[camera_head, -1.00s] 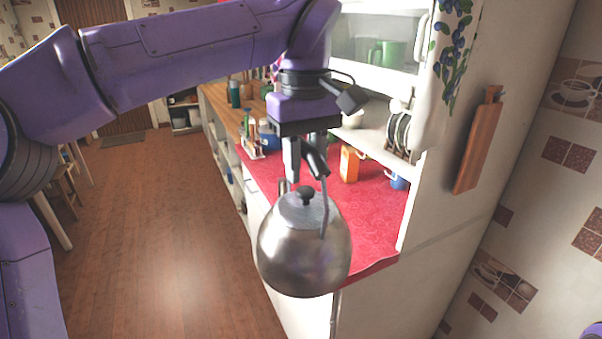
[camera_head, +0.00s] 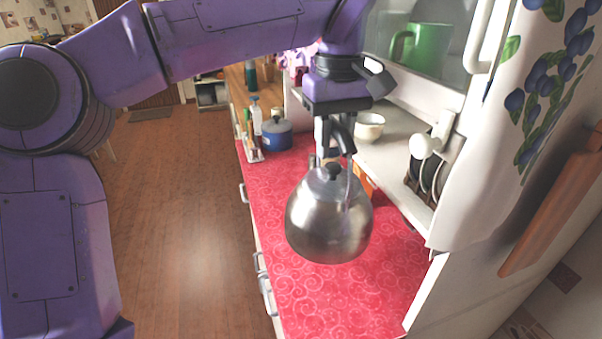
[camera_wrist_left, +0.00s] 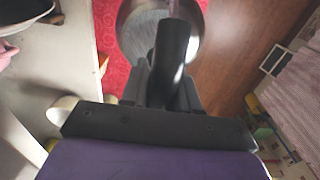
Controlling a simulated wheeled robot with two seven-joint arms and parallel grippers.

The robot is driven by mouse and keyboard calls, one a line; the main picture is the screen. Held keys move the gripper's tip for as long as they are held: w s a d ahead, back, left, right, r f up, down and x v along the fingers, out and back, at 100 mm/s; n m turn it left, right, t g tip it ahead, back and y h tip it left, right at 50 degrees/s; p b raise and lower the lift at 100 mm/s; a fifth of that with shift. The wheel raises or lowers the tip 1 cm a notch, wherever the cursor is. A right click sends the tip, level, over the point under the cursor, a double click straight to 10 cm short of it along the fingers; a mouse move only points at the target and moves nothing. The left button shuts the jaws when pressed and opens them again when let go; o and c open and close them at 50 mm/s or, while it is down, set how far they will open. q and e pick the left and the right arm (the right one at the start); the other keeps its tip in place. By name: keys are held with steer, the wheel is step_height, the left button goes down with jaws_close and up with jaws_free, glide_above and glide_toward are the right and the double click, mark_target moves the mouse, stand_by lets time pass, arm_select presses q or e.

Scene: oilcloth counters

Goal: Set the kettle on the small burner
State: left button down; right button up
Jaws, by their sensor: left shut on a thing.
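The silver kettle (camera_head: 328,222) hangs upright in the head view above the red counter (camera_head: 310,295). It has a black lid knob and a dark handle. My left gripper (camera_head: 340,145) is above it, shut on its handle. In the left wrist view the kettle (camera_wrist_left: 150,25) shows at the top, with its black handle (camera_wrist_left: 173,55) between the fingers of the left gripper (camera_wrist_left: 168,85). I cannot make out a small burner in either view. My right gripper is not in view.
A blue pot (camera_head: 277,136) and a bottle rack (camera_head: 252,142) stand at the counter's far end. An orange box (camera_head: 364,181) is behind the kettle. A shelf with a bowl (camera_head: 369,127) and a hanging towel (camera_head: 550,85) border the right. The near counter is clear.

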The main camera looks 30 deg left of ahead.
arm_select(q)
steer(key=a, duration=0.1)
steer(key=w+a+f, duration=0.1)
steer(key=w+a+p, duration=0.1)
steer(key=shift+w+a+f, duration=0.15)
steer(key=shift+a+f, duration=0.1)
steer(key=shift+a, duration=0.1)
steer(key=w+a+f, duration=0.2)
steer(key=f, duration=0.3)
steer(key=w+a+f+p, duration=0.1)
steer(key=a+f, duration=0.2)
steer(key=f, duration=0.2)
steer(key=shift+w+a, duration=0.2)
steer(key=shift+w, duration=0.15)
steer(key=c, duration=0.8)
jaws_free()
steer(key=shift+s+f, duration=0.1)
steer(key=shift+f, duration=0.05)
steer(key=shift+c, duration=0.2)
